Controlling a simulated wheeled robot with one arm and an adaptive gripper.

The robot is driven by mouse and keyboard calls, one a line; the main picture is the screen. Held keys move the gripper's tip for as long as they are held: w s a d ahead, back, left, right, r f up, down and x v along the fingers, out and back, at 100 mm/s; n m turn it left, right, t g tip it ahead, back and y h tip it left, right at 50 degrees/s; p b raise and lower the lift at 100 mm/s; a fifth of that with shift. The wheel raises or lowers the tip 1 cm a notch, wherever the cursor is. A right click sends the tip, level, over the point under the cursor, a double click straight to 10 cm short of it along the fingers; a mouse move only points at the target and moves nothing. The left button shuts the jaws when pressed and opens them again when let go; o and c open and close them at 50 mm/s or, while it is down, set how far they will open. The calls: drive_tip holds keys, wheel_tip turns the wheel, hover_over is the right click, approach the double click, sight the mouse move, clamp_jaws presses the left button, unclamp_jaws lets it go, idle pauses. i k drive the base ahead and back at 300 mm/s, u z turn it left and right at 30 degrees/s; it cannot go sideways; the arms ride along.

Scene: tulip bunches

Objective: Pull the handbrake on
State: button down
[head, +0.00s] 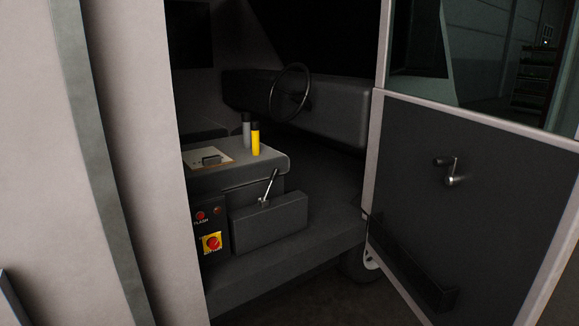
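The handbrake lever (270,186) is a short, light metal lever with a dark grip. It rises from a dark box (272,220) on the cab floor, below the front of the console. The lever leans up and to the right. Nothing is touching it. My gripper is not in view.
The cab door (473,187) stands open at the right, with a crank handle (450,172) on it. A pale wall (108,120) bounds the opening on the left. The console (245,174) carries a yellow cylinder (255,140) and a grey one (246,130). A red button on a yellow plate (212,243) sits left of the box. A steering wheel (273,90) is behind.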

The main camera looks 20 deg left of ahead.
sight(274, 176)
drive_tip(key=u, duration=0.35)
drive_tip(key=i, duration=0.6)
drive_tip(key=u, duration=1.1)
drive_tip(key=i, duration=2.05)
drive_tip(key=z, duration=0.1)
